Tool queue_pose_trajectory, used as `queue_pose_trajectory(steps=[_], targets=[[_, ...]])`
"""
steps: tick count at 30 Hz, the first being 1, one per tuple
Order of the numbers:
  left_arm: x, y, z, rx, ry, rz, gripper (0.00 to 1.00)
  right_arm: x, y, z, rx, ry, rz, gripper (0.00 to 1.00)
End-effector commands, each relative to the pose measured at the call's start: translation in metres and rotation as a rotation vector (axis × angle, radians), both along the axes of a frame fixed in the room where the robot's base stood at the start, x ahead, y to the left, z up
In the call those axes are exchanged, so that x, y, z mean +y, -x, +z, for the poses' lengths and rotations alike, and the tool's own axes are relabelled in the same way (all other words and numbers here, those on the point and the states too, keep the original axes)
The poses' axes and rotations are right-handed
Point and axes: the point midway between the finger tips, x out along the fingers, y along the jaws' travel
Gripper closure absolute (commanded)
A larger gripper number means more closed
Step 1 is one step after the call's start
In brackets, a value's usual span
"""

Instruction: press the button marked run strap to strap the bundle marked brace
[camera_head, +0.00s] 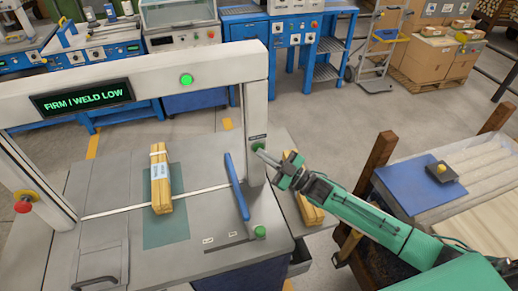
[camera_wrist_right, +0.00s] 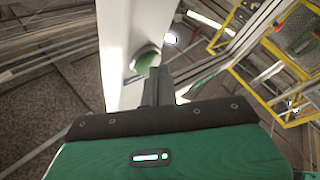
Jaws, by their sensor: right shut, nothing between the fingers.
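The strapping machine's pale arch (camera_head: 130,85) stands over a grey table, its display (camera_head: 82,98) reading "FIRM | WELD LOW". A bundle of yellow wood strips (camera_head: 161,185) with a pale label lies under the arch, across the strap line; its label is too small to read. My right gripper (camera_head: 260,153) is shut and empty, its tips at the arch's right post, by a small dark-labelled control. In the right wrist view a round green button (camera_wrist_right: 147,60) on the white post sits just beyond the shut fingers (camera_wrist_right: 157,88), which partly cover it. Contact cannot be told. My left gripper is out of view.
A red mushroom button (camera_head: 23,207) is at the left. Another wood bundle (camera_head: 312,214) lies partly behind my right gripper. A green lamp (camera_head: 186,79) glows on the arch.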

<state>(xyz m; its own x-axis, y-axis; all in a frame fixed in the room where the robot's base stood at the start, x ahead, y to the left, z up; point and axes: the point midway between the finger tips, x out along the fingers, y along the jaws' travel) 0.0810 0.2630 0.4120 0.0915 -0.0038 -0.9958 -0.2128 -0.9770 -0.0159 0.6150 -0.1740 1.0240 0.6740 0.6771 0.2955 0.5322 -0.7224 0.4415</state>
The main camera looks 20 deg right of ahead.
Motion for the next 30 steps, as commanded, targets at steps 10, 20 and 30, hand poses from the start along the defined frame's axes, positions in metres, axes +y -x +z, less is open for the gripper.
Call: queue_pose_trajectory(steps=[10, 20, 30], targets=[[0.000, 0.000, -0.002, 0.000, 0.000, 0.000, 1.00, 0.000, -0.004, 0.000, 0.001, -0.001, 0.000, 1.00], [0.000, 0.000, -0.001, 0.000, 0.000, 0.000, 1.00, 0.000, -0.001, 0.000, 0.001, 0.000, 0.000, 1.00], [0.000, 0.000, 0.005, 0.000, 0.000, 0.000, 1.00, 0.000, 0.012, 0.000, 0.000, 0.000, 0.000, 1.00]])
